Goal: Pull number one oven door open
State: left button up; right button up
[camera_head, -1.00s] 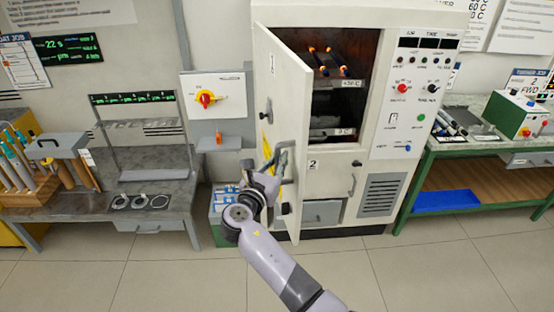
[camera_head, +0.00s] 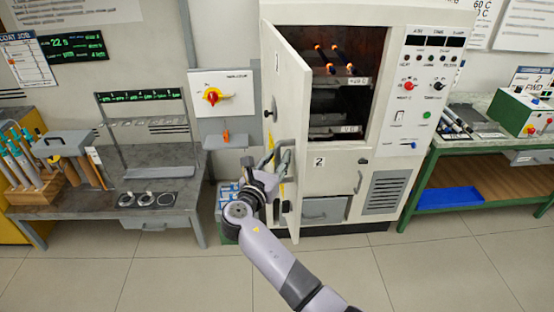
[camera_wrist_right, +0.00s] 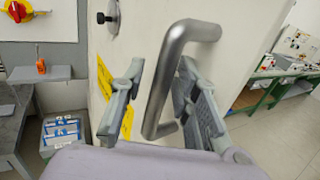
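The number one oven door (camera_head: 290,110) stands swung open toward me on the left of the oven's upper chamber (camera_head: 345,85). Its grey bar handle (camera_wrist_right: 165,80) shows large in the right wrist view. My right gripper (camera_head: 278,165) is at this handle on the door's outer face. In the right wrist view the fingers of my right gripper (camera_wrist_right: 160,100) are spread apart. The handle bar stands between them, with a gap on the left side; contact on the right side is unclear. My left gripper is not in view.
Inside the chamber, rods with glowing ends lie on a rack (camera_head: 340,78). The lower door marked 2 (camera_head: 335,178) is shut. A grey workbench (camera_head: 110,190) stands left, a green bench (camera_head: 480,150) right. A blue-white box (camera_head: 228,205) sits on the floor beside the oven. The front floor is clear.

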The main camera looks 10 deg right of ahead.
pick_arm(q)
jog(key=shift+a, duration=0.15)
pick_arm(e)
jog(key=shift+o, duration=0.4)
notch_tip(320, 180, up, 10)
jog(key=shift+r, duration=0.1)
